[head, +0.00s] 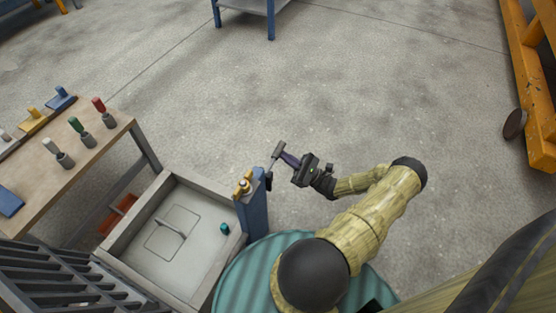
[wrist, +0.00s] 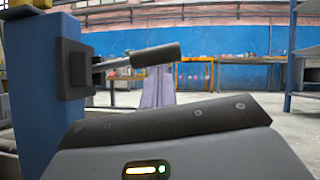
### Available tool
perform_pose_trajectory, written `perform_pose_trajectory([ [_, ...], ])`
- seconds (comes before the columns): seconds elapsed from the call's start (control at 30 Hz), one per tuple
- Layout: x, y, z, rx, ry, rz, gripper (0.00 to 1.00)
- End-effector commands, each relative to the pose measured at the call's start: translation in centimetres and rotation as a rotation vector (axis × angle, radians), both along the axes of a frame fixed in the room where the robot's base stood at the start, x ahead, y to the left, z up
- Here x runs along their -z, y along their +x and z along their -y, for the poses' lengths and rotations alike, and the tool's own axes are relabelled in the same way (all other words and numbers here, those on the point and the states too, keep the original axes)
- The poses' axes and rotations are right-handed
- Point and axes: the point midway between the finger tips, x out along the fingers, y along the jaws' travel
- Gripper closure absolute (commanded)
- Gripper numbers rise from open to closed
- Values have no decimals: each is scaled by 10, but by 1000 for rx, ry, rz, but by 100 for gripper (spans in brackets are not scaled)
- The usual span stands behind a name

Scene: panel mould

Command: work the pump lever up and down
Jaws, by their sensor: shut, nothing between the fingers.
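The pump lever is a thin metal rod with a dark grip (head: 279,147), fixed to a dark block on the side of the blue post (head: 254,212). In the wrist view the lever's grip (wrist: 156,55) sticks out to the right and tilts slightly upward from the dark block (wrist: 75,69). My gripper (head: 284,155) is shut and empty, its purple fingers close beside the grip. In the wrist view the gripper fingers (wrist: 158,88) appear just under the grip. I cannot tell whether they touch it.
A grey mould box (head: 119,246) with a handled panel (head: 176,235) stands left of the post. A workbench (head: 118,126) with coloured-handle tools is further left. A yellow brass-like fitting (head: 242,184) tops the post. An orange rack (head: 538,90) stands at right.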

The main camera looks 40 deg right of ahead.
Motion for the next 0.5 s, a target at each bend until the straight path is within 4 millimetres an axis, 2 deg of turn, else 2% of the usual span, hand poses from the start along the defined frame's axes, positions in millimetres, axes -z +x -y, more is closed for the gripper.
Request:
perform_pose_trajectory([
  [0.2, -22, -1, 7, 11, -138, 78, 100],
  [0.5, -36, -1, 5, 9, -280, 155, 100],
])
